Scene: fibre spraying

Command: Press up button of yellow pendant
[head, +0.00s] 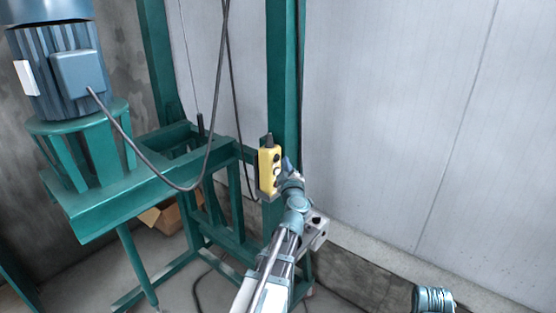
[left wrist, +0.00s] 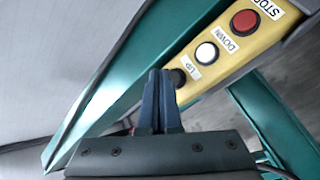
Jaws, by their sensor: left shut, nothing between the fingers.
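The yellow pendant (head: 267,170) hangs upright beside the green post in the head view. In the left wrist view the pendant (left wrist: 262,42) runs diagonally at upper right, with a red STOP button (left wrist: 245,21), a white DOWN button (left wrist: 206,53) and a dark UP button (left wrist: 178,77). My left gripper (head: 286,164) is at the pendant's right side. In the left wrist view its blue fingers (left wrist: 159,73) are shut together and empty, their tips close beside the UP button and partly covering its surroundings. I cannot tell whether they touch it. My right gripper is not in view.
A green steel frame (head: 285,75) stands behind the pendant and carries a large blue motor (head: 60,75) at left. A dark cable (head: 222,75) loops down in front of it. A cardboard box (head: 165,217) lies under the frame. A pale wall fills the right.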

